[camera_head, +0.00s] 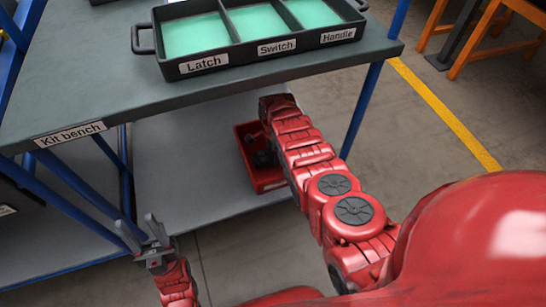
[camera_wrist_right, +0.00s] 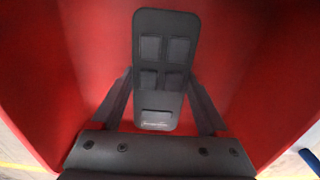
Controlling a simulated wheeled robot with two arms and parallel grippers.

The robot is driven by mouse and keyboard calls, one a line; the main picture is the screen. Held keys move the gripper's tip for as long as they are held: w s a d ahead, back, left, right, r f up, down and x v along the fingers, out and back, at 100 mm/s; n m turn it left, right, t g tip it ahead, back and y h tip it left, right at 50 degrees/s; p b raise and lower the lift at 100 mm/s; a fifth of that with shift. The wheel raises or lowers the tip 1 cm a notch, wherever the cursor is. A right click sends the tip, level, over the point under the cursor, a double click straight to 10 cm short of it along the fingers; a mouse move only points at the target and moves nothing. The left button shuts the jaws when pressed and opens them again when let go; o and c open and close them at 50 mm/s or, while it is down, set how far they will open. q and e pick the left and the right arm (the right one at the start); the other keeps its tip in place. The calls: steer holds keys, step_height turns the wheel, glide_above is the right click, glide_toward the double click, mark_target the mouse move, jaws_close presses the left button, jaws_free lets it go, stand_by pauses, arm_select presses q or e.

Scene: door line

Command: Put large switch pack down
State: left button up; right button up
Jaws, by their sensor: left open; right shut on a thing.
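The large switch pack (camera_wrist_right: 164,62) is a dark grey slab with several raised square keys and a small label. In the right wrist view it stands between the two fingers of my right gripper (camera_wrist_right: 160,92), which is shut on it. The pack and gripper are inside a red bin (camera_head: 268,188) on the lower shelf. Whether the pack touches the bin floor I cannot tell. In the head view my right forearm partly covers the bin. My left gripper (camera_head: 153,232) is open and empty, at the lower left in front of the bench.
The kit bench (camera_head: 80,70) is above the lower shelf (camera_head: 185,165). On its top stands a black tray (camera_head: 235,62) with green compartments labelled Latch, Switch and Handle, all empty. A blue leg (camera_head: 362,108) stands right of the bin. The shelf left of the bin is clear.

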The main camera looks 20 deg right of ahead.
steer(key=shift+r, duration=0.1)
steer(key=o, duration=1.4)
